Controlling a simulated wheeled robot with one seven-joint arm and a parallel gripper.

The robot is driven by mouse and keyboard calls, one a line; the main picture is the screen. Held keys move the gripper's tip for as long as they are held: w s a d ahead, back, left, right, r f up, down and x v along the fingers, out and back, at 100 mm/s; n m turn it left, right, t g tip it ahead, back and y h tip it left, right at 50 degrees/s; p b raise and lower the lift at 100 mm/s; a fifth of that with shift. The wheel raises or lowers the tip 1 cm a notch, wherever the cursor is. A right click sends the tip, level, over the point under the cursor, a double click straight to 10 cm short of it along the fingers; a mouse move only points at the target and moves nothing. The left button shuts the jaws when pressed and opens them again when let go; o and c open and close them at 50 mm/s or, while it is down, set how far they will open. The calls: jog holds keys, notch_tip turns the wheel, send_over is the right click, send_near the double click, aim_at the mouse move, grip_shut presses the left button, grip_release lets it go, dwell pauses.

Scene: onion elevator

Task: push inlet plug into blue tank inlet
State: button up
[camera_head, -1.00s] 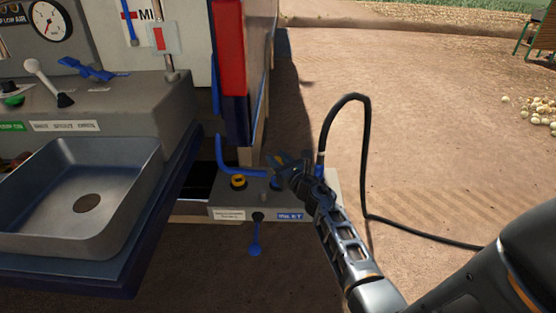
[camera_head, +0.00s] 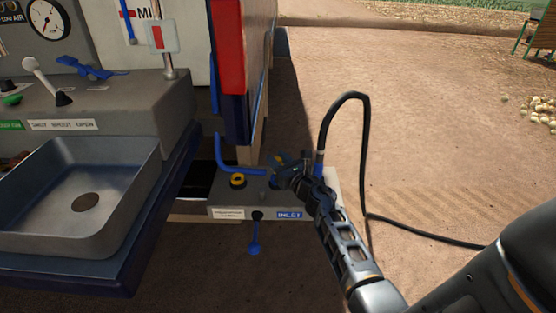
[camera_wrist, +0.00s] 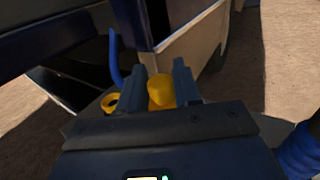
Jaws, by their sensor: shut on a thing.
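My gripper (camera_head: 283,166) is over the right part of the grey panel box (camera_head: 226,199), just behind the blue INLET label (camera_head: 290,215). In the wrist view its two fingers (camera_wrist: 168,88) are shut on a yellow plug (camera_wrist: 161,92), which shows between them. In the head view only a small yellow bit of the plug (camera_head: 279,159) shows. A bit of blue (camera_head: 274,184) shows on the box under the gripper, probably the inlet. The gripper hides most of it, so I cannot tell whether the plug is seated.
A yellow-ringed port (camera_head: 238,181) is left of my gripper; a blue pipe (camera_head: 240,168) bends behind it. A black hose (camera_head: 330,108) rises close on the right. A blue-handled lever (camera_head: 255,235) hangs in front. A metal sink (camera_head: 86,195) is left. Open dirt is right.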

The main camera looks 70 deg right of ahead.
jog(key=shift+f+b, duration=2.15)
dwell(0.9)
jog(key=o, duration=1.1)
jog(key=v, duration=0.7)
jog(key=shift+s+a, duration=0.25)
jog(key=shift+s, duration=0.1)
jog(key=s+a+r+m+t+y+p, duration=0.15)
jog(key=a+m, duration=0.25)
jog(key=a, duration=0.4)
jog(key=s+a+r+m+y, duration=0.1)
jog(key=s+a+m+y, duration=0.2)
jog(key=a, duration=0.6)
jog(key=s+a+r+m+t+y+p, duration=0.1)
jog(key=s+a+m, duration=0.2)
jog(key=a+m, duration=0.35)
jog(key=s+a+r+m+g+y+p, duration=0.2)
jog(key=s+a+r+m+y, duration=0.3)
jog(key=s+a+r+m, duration=0.8)
jog(key=shift+s+a+m, duration=0.5)
jog(key=shift+a+m, duration=0.5)
jog(key=shift+m, duration=0.25)
